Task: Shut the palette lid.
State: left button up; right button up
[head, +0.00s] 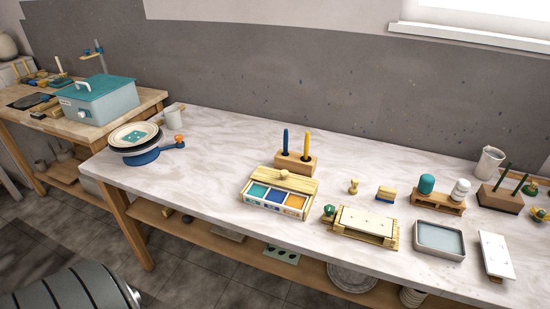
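The palette (273,208) is a pale box on the long marble-topped table, near its front edge. Its front wells show teal, blue and orange paint, uncovered. The wooden lid (300,185) with a small round knob (284,174) lies at the back of the box, behind the wells. I cannot tell whether it is slid back or hinged. Neither of my grippers is in view.
A wooden press-like stand (365,222) and green knob (329,210) are close at right. A blue pan with plates (140,155) is at left. Table between pan and palette is clear.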

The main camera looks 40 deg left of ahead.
aim_at(283, 179)
jog(key=j+u, duration=0.2)
jog(key=u, duration=0.85)
